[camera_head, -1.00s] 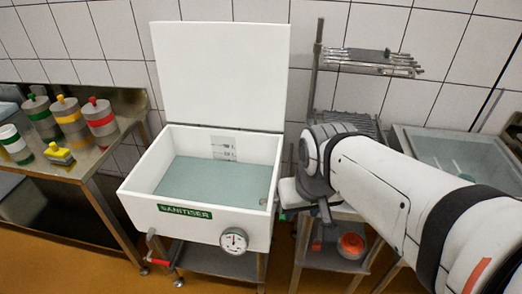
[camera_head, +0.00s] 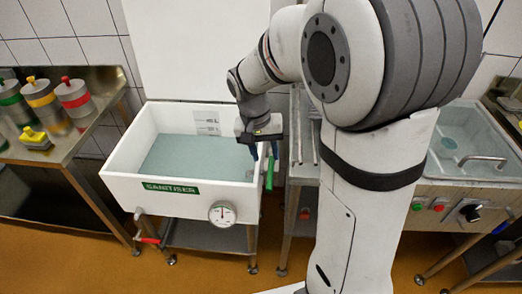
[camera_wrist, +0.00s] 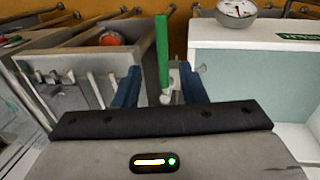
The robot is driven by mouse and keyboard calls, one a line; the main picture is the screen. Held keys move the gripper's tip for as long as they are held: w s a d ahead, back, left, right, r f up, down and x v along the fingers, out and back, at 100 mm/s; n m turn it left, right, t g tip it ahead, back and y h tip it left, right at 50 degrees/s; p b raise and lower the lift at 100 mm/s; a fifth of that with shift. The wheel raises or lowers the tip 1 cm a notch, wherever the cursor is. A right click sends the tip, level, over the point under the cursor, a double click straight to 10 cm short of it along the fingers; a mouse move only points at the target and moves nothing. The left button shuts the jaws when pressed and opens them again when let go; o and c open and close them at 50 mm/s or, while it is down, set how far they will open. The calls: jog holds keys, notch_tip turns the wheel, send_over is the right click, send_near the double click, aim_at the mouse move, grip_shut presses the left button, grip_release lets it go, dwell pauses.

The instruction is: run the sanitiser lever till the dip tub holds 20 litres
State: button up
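The dip tub (camera_head: 130,180) is a white box with a green SANITISER label (camera_head: 170,188), its lid raised. Pale green liquid (camera_head: 195,157) covers its floor, up to the lower part of the level scale (camera_head: 206,123); the figures are too small to read surely. A green lever handle (camera_head: 269,173) stands at the tub's right side, and shows upright in the wrist view (camera_wrist: 162,50). My gripper (camera_head: 264,150) is there, blue fingers open either side of the lever in the wrist view (camera_wrist: 160,85), with gaps visible. Whether either finger touches it is unclear.
A round dial (camera_head: 222,214) and a red-handled valve (camera_head: 149,240) are on the tub's front. A steel table (camera_head: 75,140) with coloured-topped weights stands left. A sink unit (camera_head: 465,165) with buttons and a knob is right. A steel stand adjoins the tub's right.

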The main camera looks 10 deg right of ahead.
aim_at(270, 174)
jog(key=f, duration=0.2)
jog(key=d+f, duration=0.1)
jog(key=f, duration=0.5)
jog(key=shift+w+d+f, duration=0.1)
jog(key=shift+d+f, duration=0.05)
jog(key=shift+f, duration=0.05)
grip_shut()
dwell(0.4)
